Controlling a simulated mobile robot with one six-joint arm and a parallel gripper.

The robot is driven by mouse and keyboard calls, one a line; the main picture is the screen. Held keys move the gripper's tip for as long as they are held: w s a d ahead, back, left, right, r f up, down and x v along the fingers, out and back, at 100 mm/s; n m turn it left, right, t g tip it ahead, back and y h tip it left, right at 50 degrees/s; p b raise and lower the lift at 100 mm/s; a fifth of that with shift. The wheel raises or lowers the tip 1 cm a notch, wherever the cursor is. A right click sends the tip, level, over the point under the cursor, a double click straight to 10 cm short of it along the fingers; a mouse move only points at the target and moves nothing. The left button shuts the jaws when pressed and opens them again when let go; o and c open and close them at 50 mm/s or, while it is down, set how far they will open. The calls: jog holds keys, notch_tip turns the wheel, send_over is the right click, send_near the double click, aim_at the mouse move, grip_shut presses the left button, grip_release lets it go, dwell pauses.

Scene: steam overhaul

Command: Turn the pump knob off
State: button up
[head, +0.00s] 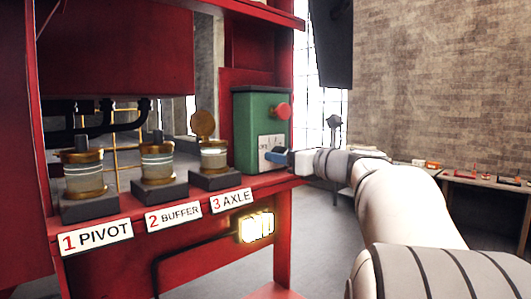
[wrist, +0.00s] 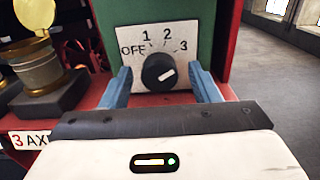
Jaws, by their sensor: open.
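The pump knob (wrist: 158,72) is black and round, on a white plate (wrist: 126,74) marked OFF, 1, 2 and 3. Its white pointer mark slants up to the right, roughly toward 3. The plate is on the front of a green box (head: 246,112). It also shows small in the head view (head: 266,143), where the knob itself is hard to make out. My gripper (wrist: 160,76) is open, with one blue finger on each side of the knob and gaps between. In the head view, my gripper (head: 279,157) is close in front of the plate.
A red knob (head: 277,111) sticks out of the green box above the plate. Brass-rimmed glass cups labelled 1 PIVOT (head: 84,174), 2 BUFFER (head: 157,163) and 3 AXLE (head: 214,157) stand left on the red shelf. A lit lamp (head: 256,228) hangs below. A workbench (head: 487,184) stands far right.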

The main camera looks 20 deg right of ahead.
jog(key=shift+w, duration=0.1)
jog(key=shift+c, duration=0.4)
jog(key=c, duration=0.9)
